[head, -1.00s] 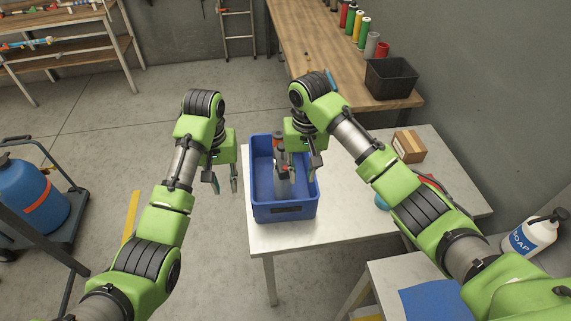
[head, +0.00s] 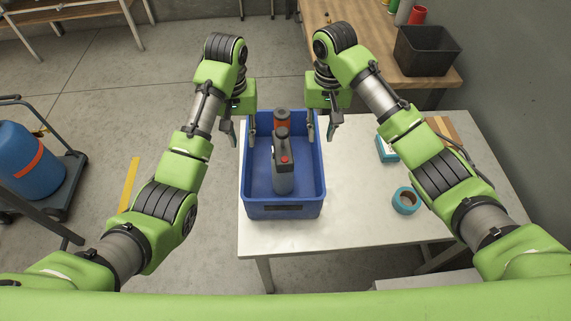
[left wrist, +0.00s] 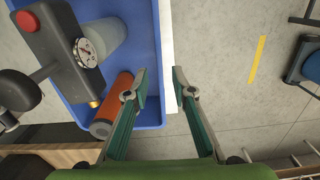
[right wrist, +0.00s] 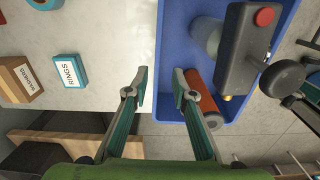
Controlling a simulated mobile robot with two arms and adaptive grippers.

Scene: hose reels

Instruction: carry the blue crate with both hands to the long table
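The blue crate (head: 284,211) stands on a white table near its left edge. Contact cannot be told. A long wooden table (head: 376,30) is at the back right.
The white table (head: 345,215) also holds a teal tape roll (head: 406,208), a rings box (head: 386,152) and a cardboard box (head: 442,128). A black bin (head: 425,52) stands on the wooden table. A cart with a blue tank (head: 28,163) is at left. Open floor lies between.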

